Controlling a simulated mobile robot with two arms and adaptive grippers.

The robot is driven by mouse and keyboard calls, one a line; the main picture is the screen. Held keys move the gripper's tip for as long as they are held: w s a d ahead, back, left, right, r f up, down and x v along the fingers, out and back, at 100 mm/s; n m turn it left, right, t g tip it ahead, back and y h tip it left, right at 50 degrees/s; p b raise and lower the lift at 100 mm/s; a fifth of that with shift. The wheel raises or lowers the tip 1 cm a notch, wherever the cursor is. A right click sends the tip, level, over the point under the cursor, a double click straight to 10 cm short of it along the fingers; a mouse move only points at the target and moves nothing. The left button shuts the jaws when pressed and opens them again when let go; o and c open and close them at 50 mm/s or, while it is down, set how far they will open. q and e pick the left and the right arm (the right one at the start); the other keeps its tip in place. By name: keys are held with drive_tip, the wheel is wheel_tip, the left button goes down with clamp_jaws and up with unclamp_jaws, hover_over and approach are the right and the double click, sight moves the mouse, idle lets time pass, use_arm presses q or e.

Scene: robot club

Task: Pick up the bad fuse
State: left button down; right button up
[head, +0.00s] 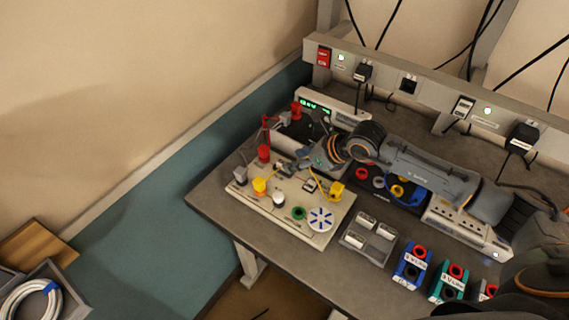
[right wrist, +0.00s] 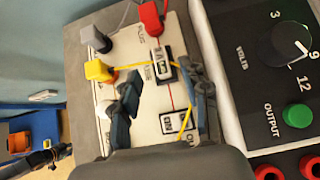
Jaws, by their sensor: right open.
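My right gripper (head: 298,168) is open over the cream circuit board (head: 285,222). In the right wrist view its two dark fingers (right wrist: 165,88) stand apart on either side of a small black-and-white part (right wrist: 158,64), apparently the fuse, between the red and yellow posts. The print on it is hard to read. I cannot tell whether the fingers touch it. A second labelled black-and-white part (right wrist: 175,122) sits lower on the board; it also shows in the head view (head: 308,186). The gripper hides the fuse in the head view. My left gripper is not in view.
Red (head: 264,152) and yellow (head: 260,187) posts stand close to the gripper, with a yellow wire (right wrist: 130,67) nearby. A dark power supply (right wrist: 260,80) is on the right in the wrist view. A grey tray (head: 361,253) holds several white pieces. Coloured terminal blocks (head: 412,264) stand in front.

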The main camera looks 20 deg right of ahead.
sight(284, 162)
drive_tip(key=p+x, duration=0.2)
drive_tip(key=x, duration=0.2)
drive_tip(key=shift+w+a, duration=0.1)
drive_tip(key=shift+w, duration=0.1)
drive_tip(key=shift+w+a+f, duration=0.1)
drive_tip(key=shift+w+f, duration=0.05)
drive_tip(key=shift+f, duration=0.15)
drive_tip(key=shift+c, duration=0.5)
clamp_jaws()
